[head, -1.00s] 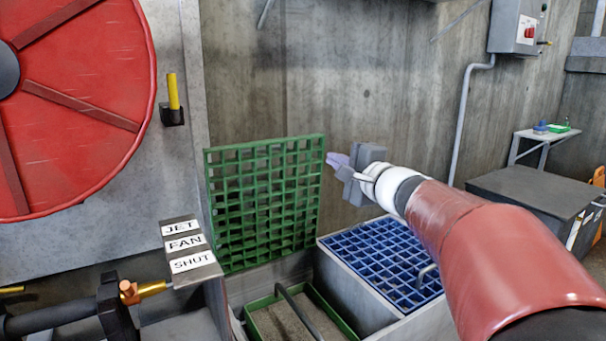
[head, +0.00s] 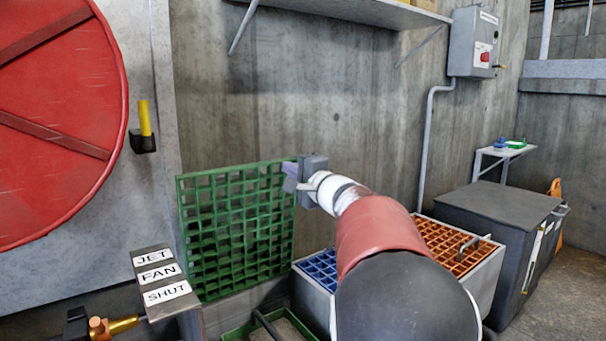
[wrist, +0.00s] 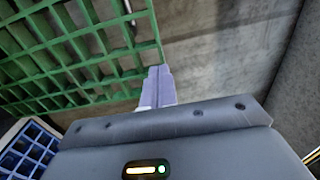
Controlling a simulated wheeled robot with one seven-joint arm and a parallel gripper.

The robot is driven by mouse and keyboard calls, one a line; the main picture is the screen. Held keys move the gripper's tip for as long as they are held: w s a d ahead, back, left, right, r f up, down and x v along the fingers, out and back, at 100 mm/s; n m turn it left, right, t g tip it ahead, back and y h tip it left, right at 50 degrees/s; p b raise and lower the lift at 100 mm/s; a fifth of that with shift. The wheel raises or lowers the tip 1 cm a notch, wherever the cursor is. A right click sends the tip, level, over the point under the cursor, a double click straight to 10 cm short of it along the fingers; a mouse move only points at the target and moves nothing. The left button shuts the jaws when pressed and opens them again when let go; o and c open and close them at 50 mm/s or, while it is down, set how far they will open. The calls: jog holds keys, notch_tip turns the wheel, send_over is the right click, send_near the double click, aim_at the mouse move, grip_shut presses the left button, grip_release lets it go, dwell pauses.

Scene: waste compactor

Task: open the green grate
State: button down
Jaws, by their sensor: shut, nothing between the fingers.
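The green grate (head: 235,230) stands upright against the concrete wall, raised off the bin opening below it. A green-framed bin (head: 240,333) shows in part beneath it, at the bottom edge of the head view. My gripper (head: 290,177) is at the grate's upper right edge, with its fingers shut and empty. In the wrist view the shut fingers (wrist: 157,88) point at the edge of the green grate (wrist: 90,55). I cannot tell whether they touch it. My arm hides part of the bins to the right.
A blue grate (head: 318,268) and an orange grate (head: 450,243) cover the bins to the right. A dark bin (head: 490,215) stands beyond them. A panel with JET, FAN and SHUT labels (head: 158,275) is at the left. A shelf (head: 370,14) hangs above.

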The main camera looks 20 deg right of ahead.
jog(key=shift+w, duration=0.45)
jog(key=shift+a+r, duration=0.1)
jog(key=w+a+r+g+p, duration=0.1)
jog(key=w+a+g+p, duration=0.1)
jog(key=w+p, duration=0.7)
jog(key=g+p, duration=0.1)
jog(key=p, duration=0.2)
jog(key=shift+w+r+h, duration=0.3)
jog(key=shift+w, duration=0.1)
jog(key=shift+a, duration=0.1)
